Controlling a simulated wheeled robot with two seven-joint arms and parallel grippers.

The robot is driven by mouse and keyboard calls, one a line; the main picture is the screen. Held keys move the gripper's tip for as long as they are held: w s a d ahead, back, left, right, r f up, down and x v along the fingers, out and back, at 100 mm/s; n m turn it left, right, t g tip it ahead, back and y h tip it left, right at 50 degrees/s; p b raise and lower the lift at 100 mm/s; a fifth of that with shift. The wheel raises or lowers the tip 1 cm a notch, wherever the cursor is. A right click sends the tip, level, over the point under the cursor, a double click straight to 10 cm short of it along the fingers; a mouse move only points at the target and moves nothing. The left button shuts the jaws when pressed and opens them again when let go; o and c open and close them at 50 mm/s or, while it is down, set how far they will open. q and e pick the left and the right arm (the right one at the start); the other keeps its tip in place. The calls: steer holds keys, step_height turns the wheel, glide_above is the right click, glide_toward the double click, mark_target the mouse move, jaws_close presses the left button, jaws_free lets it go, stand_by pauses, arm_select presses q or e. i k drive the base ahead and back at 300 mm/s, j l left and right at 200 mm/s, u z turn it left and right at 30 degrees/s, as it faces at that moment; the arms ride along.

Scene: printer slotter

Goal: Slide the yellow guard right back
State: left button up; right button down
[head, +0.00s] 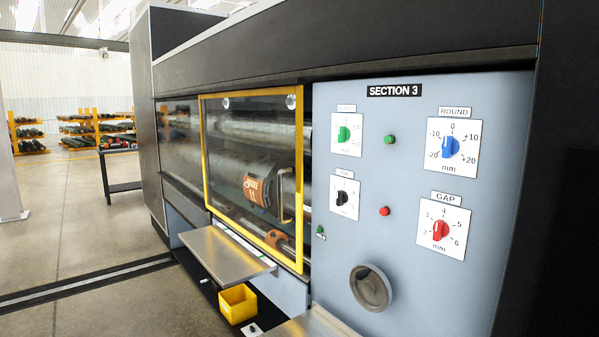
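The yellow guard (303,192) is a yellow-framed clear panel on the front of the machine. It stands in front of the large rollers, which show through it. A vertical handle (281,196) is on its right part. An orange-brown piece (258,189) on a roller shows behind the panel. A narrow dark gap shows between the guard's right edge and the grey control panel. Neither of my grippers is in the head view.
The control panel (410,270) carries several dials and buttons and a round recessed knob (371,287). A metal shelf (222,249) juts out below the guard, with a yellow bin (238,303) beneath. Floor at left is open; a dark table (121,152) stands farther back.

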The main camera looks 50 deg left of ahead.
mark_target(298, 90)
steer(key=u, duration=2.1)
steer(key=i+j+z, duration=0.1)
steer(key=i+j, duration=0.2)
steer(key=i+j+z, duration=0.1)
steer(key=i+j, duration=0.25)
steer(key=j, duration=0.2)
steer(key=i+j, duration=0.25)
steer(key=j, duration=0.2)
steer(key=i+z, duration=0.05)
